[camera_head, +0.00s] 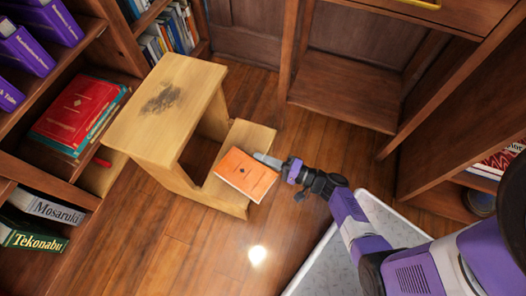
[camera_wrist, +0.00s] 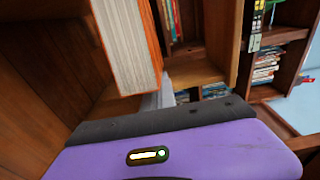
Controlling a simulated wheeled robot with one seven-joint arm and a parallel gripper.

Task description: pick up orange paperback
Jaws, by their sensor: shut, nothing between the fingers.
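The orange paperback (camera_head: 243,175) lies flat on the lower step of a wooden step stool (camera_head: 160,105), partly past the step's front edge. My gripper (camera_head: 266,160) is shut and empty, its tips at the book's upper right corner. I cannot tell whether they touch it. In the wrist view the paperback (camera_wrist: 128,45) shows large, with its pale page edges and orange cover edge close ahead. The gripper tips (camera_wrist: 163,95) are seen there just below and right of the book, partly hidden by my own gripper body.
A bookcase on the left holds purple books (camera_head: 25,48) and a red book (camera_head: 78,110). Empty shelves (camera_head: 345,90) stand at the back, and another bookcase (camera_head: 430,200) is at the right. The wooden floor (camera_head: 150,235) is clear in front of the stool.

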